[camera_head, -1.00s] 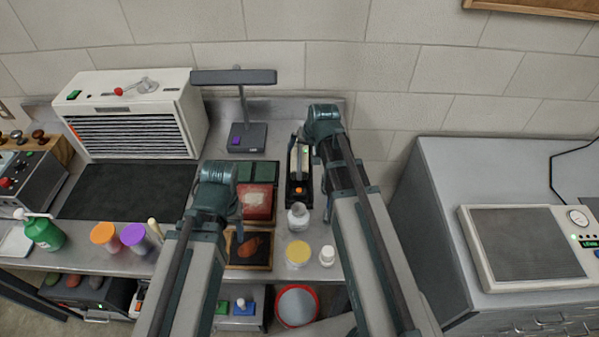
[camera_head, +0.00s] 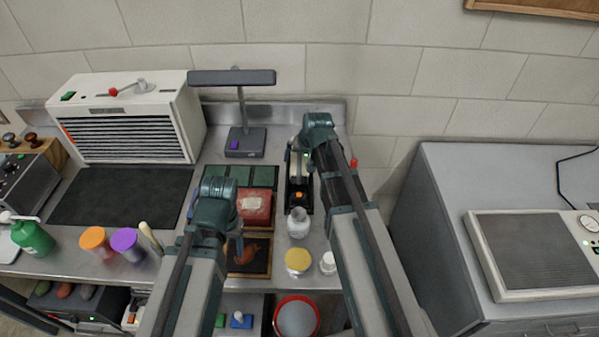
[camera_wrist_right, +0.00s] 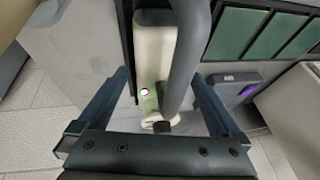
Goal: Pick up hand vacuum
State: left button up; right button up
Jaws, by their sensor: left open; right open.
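The hand vacuum (camera_head: 298,168) is cream with a dark handle and stands in a black dock with an orange button on the bench. In the right wrist view its cream body (camera_wrist_right: 153,62) and dark curved handle (camera_wrist_right: 188,60) fill the middle. My right gripper (camera_wrist_right: 158,78) is open, with one finger on each side of the vacuum; I cannot tell if either finger touches it. My right arm partly hides the vacuum in the head view. My left gripper (camera_head: 238,238) is open and points down near a small dark board (camera_head: 262,268) holding a reddish-brown item.
A white jar (camera_head: 298,222), a yellow-lidded jar (camera_head: 298,261) and a small white bottle (camera_head: 328,263) stand in front of the dock. A lamp (camera_head: 246,142) stands behind to the left. A red box (camera_head: 255,208) lies between the arms.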

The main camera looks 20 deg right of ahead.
grip_shut()
dwell(0.3)
pick_arm(q)
jog(key=shift+r, duration=0.1)
pick_arm(e)
jog(key=shift+r, duration=0.1)
notch_tip(320, 180, up, 10)
jog(key=p, duration=1)
pick_arm(q)
notch_tip(320, 180, up, 10)
pick_arm(e)
jog(key=c, duration=0.5)
grip_release()
jog(key=shift+c, duration=0.2)
grip_shut()
